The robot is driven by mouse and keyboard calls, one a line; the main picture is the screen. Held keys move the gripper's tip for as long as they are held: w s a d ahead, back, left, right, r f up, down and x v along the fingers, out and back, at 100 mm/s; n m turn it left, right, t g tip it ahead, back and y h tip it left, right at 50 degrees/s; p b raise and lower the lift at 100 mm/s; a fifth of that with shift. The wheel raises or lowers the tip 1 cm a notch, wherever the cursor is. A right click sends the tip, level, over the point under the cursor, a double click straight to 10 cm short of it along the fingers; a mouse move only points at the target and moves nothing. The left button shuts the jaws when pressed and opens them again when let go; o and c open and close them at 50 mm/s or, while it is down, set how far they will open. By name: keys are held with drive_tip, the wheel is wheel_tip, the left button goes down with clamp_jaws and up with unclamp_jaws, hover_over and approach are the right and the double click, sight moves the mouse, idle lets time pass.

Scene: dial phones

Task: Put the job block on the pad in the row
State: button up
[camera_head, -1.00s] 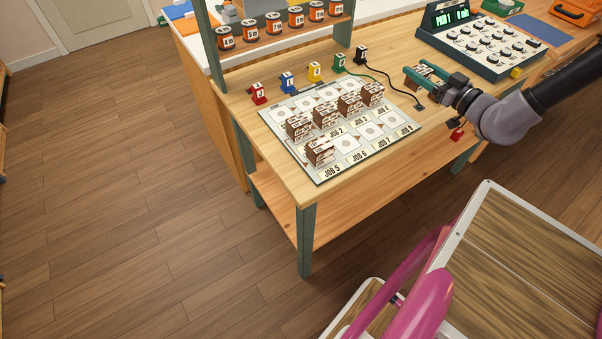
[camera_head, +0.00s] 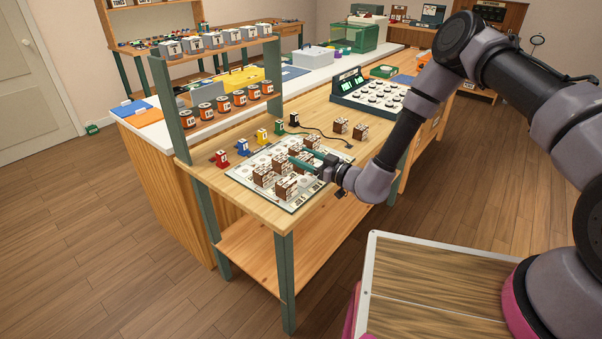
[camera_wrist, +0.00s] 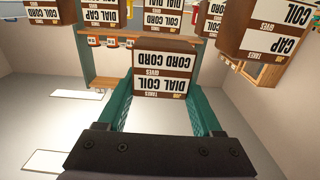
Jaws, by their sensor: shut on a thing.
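My gripper (camera_head: 306,159) reaches in from the right over the pad mat (camera_head: 244,174) on the wooden bench. In the wrist view its two teal fingers (camera_wrist: 166,105) are shut on a brown-and-white job block (camera_wrist: 163,72), labelled with dial, coil and cord. In the head view the fingers and neighbouring blocks partly hide the held block; I cannot tell whether it touches the mat. Other job blocks stand on the mat in a back row (camera_head: 264,176), and one stands at the near front (camera_head: 287,188). Pads under the gripper are mostly hidden.
Two more blocks (camera_head: 360,131) stand on the bench behind the mat. Coloured plugs (camera_head: 242,147) line the mat's back edge, and a cord runs from the black one. A dial console (camera_head: 368,94) and a shelf of orange-black spools (camera_head: 238,97) stand farther back.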

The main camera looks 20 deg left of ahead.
drive_tip(key=shift+w+f, duration=0.1)
drive_tip(key=shift+f, duration=2.1)
drive_tip(key=shift+f, duration=0.15)
drive_tip(key=o, duration=1.5)
drive_tip(key=shift+o, duration=0.2)
